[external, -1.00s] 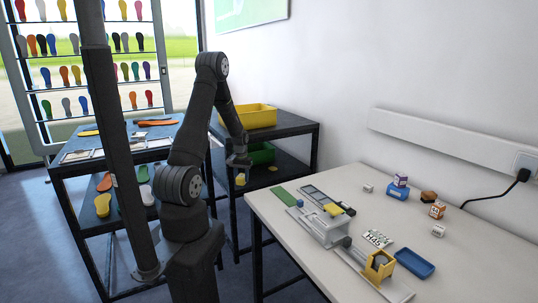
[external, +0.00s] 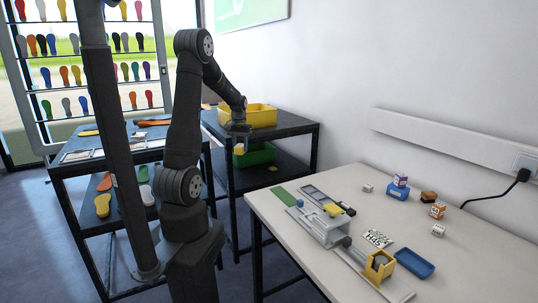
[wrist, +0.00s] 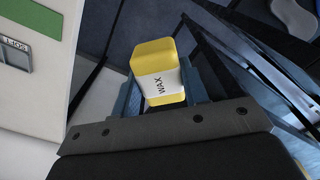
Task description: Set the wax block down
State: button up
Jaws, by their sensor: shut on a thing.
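The wax block (wrist: 158,70) is yellow with a white band reading "WAX". In the wrist view it sits between the fingers of my gripper (wrist: 160,90), which is shut on it. In the external view my gripper (external: 240,136) points down in front of the dark shelf cart, with the wax block (external: 239,149) below it, small and yellow. The block hangs in the air, apart from any surface, to the left of the white worktable (external: 450,200).
A yellow bin (external: 262,115) stands on the cart's top and a green bin (external: 262,154) on its lower shelf. The worktable holds a grey fixture (external: 325,228), a blue tray (external: 414,263), an orange-labelled block (external: 437,210) and other small items. Its front left corner is bare.

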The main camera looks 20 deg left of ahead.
aim_at(241, 145)
jog(key=r, duration=0.3)
jog(key=shift+d+r, duration=0.25)
jog(key=shift+d, duration=0.05)
jog(key=d+m, duration=0.5)
jog(key=d, duration=2.4)
jog(key=s+d+m, duration=0.2)
jog(key=s+d, duration=0.6)
jog(key=d, duration=0.4)
jog(key=s+d+m, duration=0.3)
jog(key=s+d, duration=0.6)
jog(key=d, duration=0.4)
jog(key=f, duration=0.5)
jog(key=shift+w+a+f, duration=0.15)
jog(key=shift+w+a, duration=0.25)
